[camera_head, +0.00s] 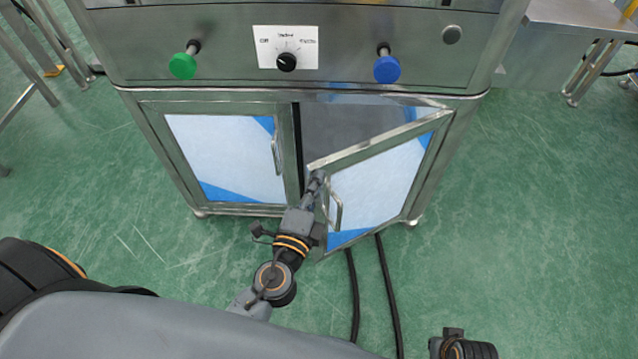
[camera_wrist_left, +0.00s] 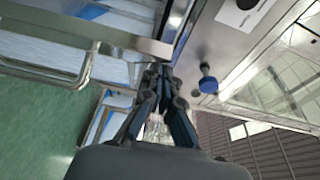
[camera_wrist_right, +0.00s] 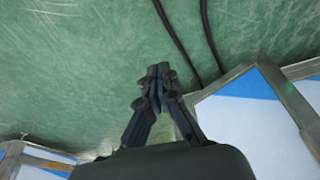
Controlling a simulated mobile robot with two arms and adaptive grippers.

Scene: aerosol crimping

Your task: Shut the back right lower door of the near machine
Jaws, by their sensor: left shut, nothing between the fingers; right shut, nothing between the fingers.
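The near machine (camera_head: 130,60) is a steel cabinet with two lower doors. The right lower door (camera_head: 375,185) stands partly open, swung out toward me, with its hinge side at the right. It has a white and blue panel and a bar handle (camera_head: 336,205). My left gripper (camera_head: 318,182) is shut and empty at the free upper left corner of this door; it looks close to or touching the frame. In the left wrist view the fingertips (camera_wrist_left: 160,70) are beside the door frame (camera_wrist_left: 120,38). My right gripper (camera_wrist_right: 158,72) is shut and empty, low over the floor.
The left lower door (camera_head: 225,155) is shut. A green knob (camera_head: 183,66), a selector dial (camera_head: 287,61) and a blue knob (camera_head: 387,68) sit above the doors. Two black cables (camera_head: 386,285) run along the green floor below the open door. A steel table (camera_head: 575,25) stands at the right.

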